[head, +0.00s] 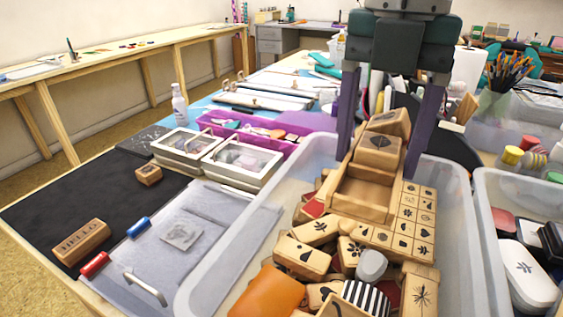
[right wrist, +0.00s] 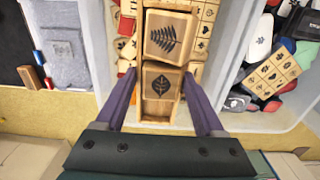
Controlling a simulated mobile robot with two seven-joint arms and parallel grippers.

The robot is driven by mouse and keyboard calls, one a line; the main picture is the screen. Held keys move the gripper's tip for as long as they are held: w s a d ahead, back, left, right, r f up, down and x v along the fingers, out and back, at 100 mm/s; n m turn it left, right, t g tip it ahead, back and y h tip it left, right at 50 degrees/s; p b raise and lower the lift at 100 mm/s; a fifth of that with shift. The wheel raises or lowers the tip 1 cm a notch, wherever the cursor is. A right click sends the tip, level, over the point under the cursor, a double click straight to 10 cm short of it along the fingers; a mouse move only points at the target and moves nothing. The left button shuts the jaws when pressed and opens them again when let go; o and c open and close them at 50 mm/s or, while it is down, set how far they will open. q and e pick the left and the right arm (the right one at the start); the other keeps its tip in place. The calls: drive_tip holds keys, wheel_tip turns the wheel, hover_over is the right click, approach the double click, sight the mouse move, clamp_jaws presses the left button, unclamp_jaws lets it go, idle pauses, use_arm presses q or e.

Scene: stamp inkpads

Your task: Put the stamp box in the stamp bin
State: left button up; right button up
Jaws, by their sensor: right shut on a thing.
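The stamp box (head: 360,190), a light wooden open-topped box, holds wooden block stamps (head: 379,150) and has an empty front section. In the right wrist view the box (right wrist: 157,111) lies between two purple fingers, with leaf prints on its blocks. My right gripper (head: 377,168) is shut on the box's sides. The box is inside the outline of the clear stamp bin (head: 196,290), over the heap of loose stamps. I cannot tell whether it rests on them. My left gripper is not in view.
Another clear bin (head: 482,235) with inkpads stands close on the right. Left of the stamp bin are a grey pad (head: 205,215), a black mat (head: 40,205), lidded boxes (head: 240,163) and a purple tray (head: 300,146). A jar of brushes (head: 492,103) stands at back right.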

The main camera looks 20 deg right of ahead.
sight(357, 238)
wheel_tip(357, 238, down, 10)
drive_tip(key=shift+f+b, duration=0.25)
drive_tip(key=shift+b, duration=0.65)
drive_tip(key=o, duration=1.4)
drive_tip(key=shift+f, duration=0.1)
wheel_tip(357, 238, up, 12)
drive_tip(key=p, duration=0.2)
drive_tip(key=shift+p, duration=0.3)
